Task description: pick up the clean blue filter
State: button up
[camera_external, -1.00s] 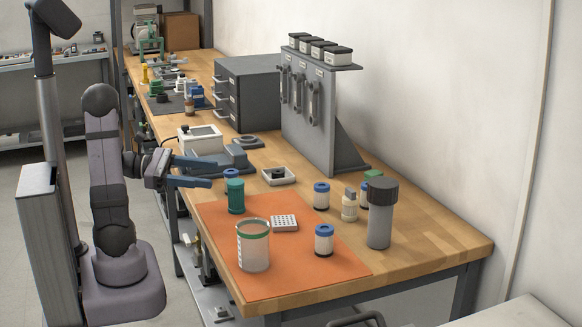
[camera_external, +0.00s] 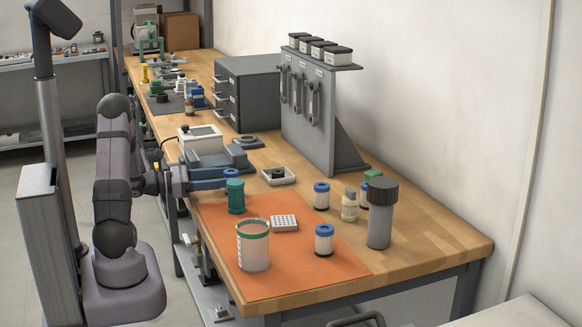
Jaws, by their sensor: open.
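Several white cylinders with blue caps look like blue filters; I cannot tell which one is clean. One filter (camera_external: 324,240) stands upright on the orange mat (camera_external: 300,275). Another filter (camera_external: 321,196) stands on the bare wood behind the mat. A third (camera_external: 364,196) is partly hidden by the grey canister. A further blue top (camera_external: 231,173) shows just behind the green canister, mostly hidden. My gripper (camera_external: 232,179), with blue fingers, is open at the left edge of the bench, its tips close to that blue top and the green canister. I cannot tell whether they touch.
The green canister (camera_external: 235,197), a green-rimmed beaker (camera_external: 253,247) and a white perforated block (camera_external: 284,223) are at the mat. A tall grey canister (camera_external: 381,220) and a small bottle (camera_external: 349,206) stand right. The front-right wood is clear.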

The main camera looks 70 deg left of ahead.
jog(key=shift+w+d+p, duration=0.15)
jog(key=shift+w+p, duration=0.1)
jog(key=shift+w, duration=1.45)
jog(key=shift+w+d+p, duration=0.15)
jog(key=shift+w+p, duration=0.1)
jog(key=shift+w, duration=1.4)
jog(key=shift+r, duration=0.1)
jog(key=c, duration=1.1)
